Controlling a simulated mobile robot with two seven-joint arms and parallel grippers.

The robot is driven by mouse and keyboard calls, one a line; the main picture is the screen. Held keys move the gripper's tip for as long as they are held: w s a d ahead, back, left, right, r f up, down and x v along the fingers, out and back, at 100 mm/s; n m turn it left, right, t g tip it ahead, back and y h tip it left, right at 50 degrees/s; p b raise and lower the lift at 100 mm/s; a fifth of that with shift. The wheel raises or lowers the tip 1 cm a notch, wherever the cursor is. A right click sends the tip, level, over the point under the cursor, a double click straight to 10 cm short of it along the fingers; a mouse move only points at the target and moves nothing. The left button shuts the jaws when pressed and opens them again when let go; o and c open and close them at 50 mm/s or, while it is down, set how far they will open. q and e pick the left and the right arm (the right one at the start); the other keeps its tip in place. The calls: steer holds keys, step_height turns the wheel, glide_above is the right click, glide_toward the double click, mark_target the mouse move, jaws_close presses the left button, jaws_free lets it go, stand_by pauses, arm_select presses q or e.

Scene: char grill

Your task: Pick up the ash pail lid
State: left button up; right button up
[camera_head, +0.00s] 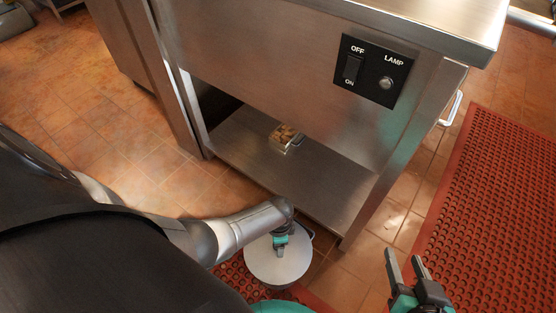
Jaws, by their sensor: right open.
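The ash pail lid (268,273) is a round, pale grey disc at the bottom centre. A dark curved edge, perhaps the pail or its handle, shows at its upper right. My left gripper (280,252) comes in from the left and points down over the middle of the lid. Its fingertips are small and hide the lid's centre, so I cannot tell whether they are shut on a knob. My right gripper (405,258) is open and empty at the lower right, apart from the lid, with its two grey fingers pointing up in the picture.
A steel counter (270,60) with a lamp switch panel (376,72) stands ahead. Its low shelf (240,147) holds a small container of brown pieces (287,139). A red perforated mat (500,200) covers the right floor. Tiled floor (150,160) is clear at left.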

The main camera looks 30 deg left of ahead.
mark_target(261, 259)
arm_select(q)
steer(key=shift+a+f+b, duration=0.1)
steer(key=shift+f+b, duration=0.35)
steer(key=shift+f, duration=0.05)
steer(key=shift+f+b, duration=0.4)
steer(key=shift+f, duration=0.05)
steer(key=shift+f+b, duration=0.4)
steer(key=shift+f, duration=0.05)
steer(key=shift+f+b, duration=0.3)
steer(key=shift+f, duration=0.05)
arm_select(e)
steer(key=shift+s+a+r+m+t+y, duration=0.15)
steer(key=shift+a+r+t+y, duration=0.35)
steer(key=shift+a+t, duration=0.35)
steer(key=shift+s+a+r+m+t+y, duration=0.1)
steer(key=shift+a+r+t+y, duration=0.35)
steer(key=shift+t, duration=0.65)
steer(key=shift+s+a+r+m+t+y, duration=0.15)
steer(key=shift+a+r+t+y, duration=0.2)
steer(key=shift+a+r+t, duration=0.4)
steer(key=shift+f, duration=0.15)
arm_select(q)
jaws_close()
arm_select(e)
steer(key=shift+w, duration=0.1)
